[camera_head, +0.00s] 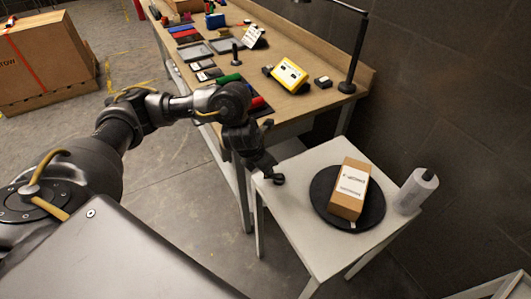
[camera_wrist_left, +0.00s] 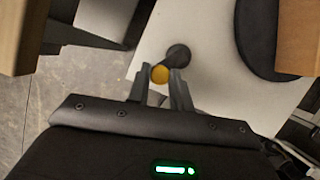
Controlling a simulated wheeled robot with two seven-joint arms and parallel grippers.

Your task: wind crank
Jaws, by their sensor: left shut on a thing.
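A small white table (camera_head: 305,215) carries a round black turntable (camera_head: 376,212) with a brown cardboard box (camera_head: 349,189) on it. A small dark crank (camera_head: 279,179) sits at the table's left corner, apart from the turntable. My left gripper (camera_head: 266,163) reaches down to the crank from the left. In the left wrist view its fingers (camera_wrist_left: 160,82) are shut on the knob, one on each side. My right gripper is out of view.
A white bottle-like canister (camera_head: 415,190) stands at the white table's right edge. A long wooden workbench (camera_head: 300,103) behind holds tools, trays, a yellow device (camera_head: 289,75) and a black lamp stand (camera_head: 348,84). A large carton (camera_head: 42,60) stands far left on open floor.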

